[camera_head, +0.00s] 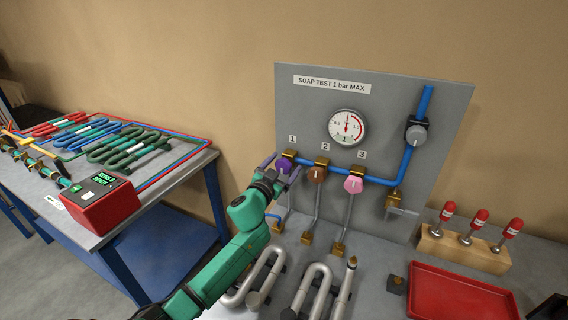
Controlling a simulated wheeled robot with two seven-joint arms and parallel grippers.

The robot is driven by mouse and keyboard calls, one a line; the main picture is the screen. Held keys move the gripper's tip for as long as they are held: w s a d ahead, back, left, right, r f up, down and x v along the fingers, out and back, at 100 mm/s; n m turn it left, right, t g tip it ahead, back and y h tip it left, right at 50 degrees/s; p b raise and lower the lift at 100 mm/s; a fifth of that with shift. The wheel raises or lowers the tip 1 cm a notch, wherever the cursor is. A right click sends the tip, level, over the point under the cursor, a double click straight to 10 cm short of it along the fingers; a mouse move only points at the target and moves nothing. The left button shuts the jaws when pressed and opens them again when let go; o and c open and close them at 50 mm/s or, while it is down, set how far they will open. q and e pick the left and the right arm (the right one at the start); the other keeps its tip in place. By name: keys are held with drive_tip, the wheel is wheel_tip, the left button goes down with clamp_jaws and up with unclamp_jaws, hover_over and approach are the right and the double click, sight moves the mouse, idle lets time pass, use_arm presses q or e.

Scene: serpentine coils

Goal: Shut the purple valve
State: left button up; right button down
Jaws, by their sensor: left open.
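The purple valve (283,167) is a round knob under the number 1 on the grey panel, at the left end of a blue pipe. A pale mark shows on its face and looks roughly upright. My left gripper (271,170) is open at the knob, with its dark fingers around or just in front of it; I cannot tell whether they touch it. Part of the knob is hidden by the fingers. My right gripper is not in view.
A brown valve (317,175) and a pink valve (353,184) sit close to the right. A gauge (347,127) and a grey knob (416,135) are higher on the panel (400,90). Bent metal coils (312,290), a red tray (460,292) and a wooden rack (463,250) stand below.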

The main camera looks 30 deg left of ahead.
use_arm(q)
drive_tip(key=shift+s+r, duration=0.1)
drive_tip(key=shift+c, duration=1)
drive_tip(key=c, duration=1.2)
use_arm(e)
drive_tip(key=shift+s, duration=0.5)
